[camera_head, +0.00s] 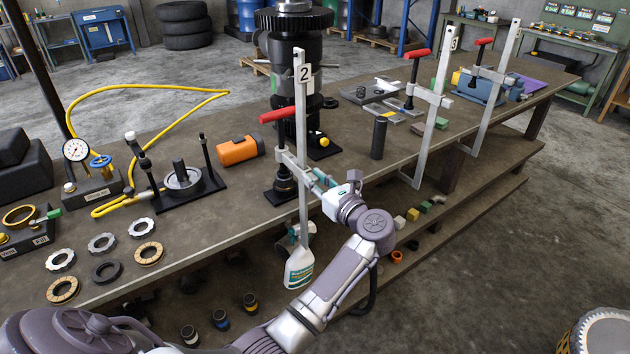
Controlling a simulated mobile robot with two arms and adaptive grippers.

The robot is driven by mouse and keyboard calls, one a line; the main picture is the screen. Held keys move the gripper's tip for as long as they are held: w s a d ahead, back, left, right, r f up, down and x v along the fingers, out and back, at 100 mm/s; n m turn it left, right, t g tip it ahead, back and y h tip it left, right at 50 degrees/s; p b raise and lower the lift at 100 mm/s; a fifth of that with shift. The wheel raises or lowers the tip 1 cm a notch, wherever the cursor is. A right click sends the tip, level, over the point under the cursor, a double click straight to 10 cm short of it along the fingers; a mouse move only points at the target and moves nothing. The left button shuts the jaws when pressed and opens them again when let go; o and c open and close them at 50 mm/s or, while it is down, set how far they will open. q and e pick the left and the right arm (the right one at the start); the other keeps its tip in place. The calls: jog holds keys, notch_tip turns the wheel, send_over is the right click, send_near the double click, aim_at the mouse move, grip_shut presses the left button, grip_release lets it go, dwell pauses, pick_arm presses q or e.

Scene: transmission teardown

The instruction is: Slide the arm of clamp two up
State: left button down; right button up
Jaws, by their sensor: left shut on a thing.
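Clamp two (301,100) stands upright at the front edge of the bench, with a white label "2" near the top of its steel bar. Its sliding arm (290,160) sits about midway up the bar and carries a screw with a red handle (279,115). The screw's foot is low, close to the bench top. My left gripper (316,180) is at the right end of the sliding arm, just right of the bar, and is shut on it. My right gripper is not in view.
The black transmission (290,60) stands close behind clamp two. Two more clamps with red handles, one (440,75) and another (497,80), stand along the front edge to the right. An orange cylinder (238,151) lies to the left. A spray bottle (299,268) stands below.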

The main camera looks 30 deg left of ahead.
aim_at(304, 107)
pick_arm(q)
notch_tip(304, 107, up, 4)
jog(key=shift+f+b, duration=0.2)
jog(key=shift+b, duration=0.6)
jog(key=shift+r+t, duration=0.3)
jog(key=shift+r, duration=1.5)
jog(key=c, duration=1.2)
grip_release()
jog(key=shift+o, duration=1)
jog(key=shift+f, duration=0.25)
notch_tip(304, 107, up, 10)
jog(key=shift+r, duration=0.1)
